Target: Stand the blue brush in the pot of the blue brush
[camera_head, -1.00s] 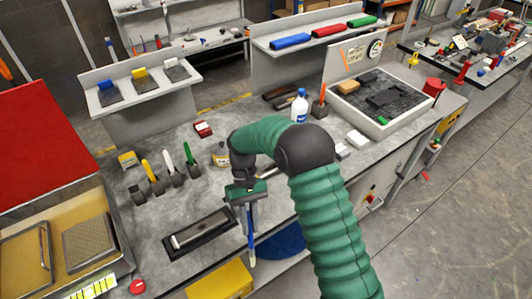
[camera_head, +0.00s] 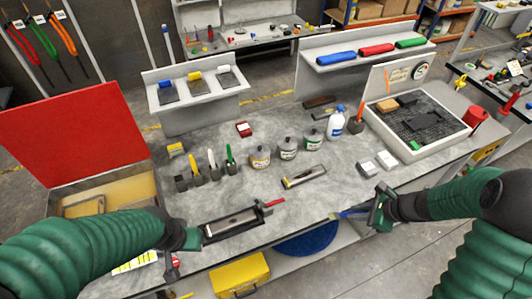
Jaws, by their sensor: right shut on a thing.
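My right gripper (camera_head: 377,212) is shut on the blue brush (camera_head: 351,213) near the front edge of the bench. The brush lies nearly level, pointing left out of the jaws; the fingers hide part of it. A row of small dark pots stands at the left of the bench, well away from the brush. The leftmost pot (camera_head: 180,183) shows no brush.
Labelled jars (camera_head: 288,149) stand right of the pots. A white bottle (camera_head: 335,124) and a raised-edge grey tray (camera_head: 420,125) are at the right.

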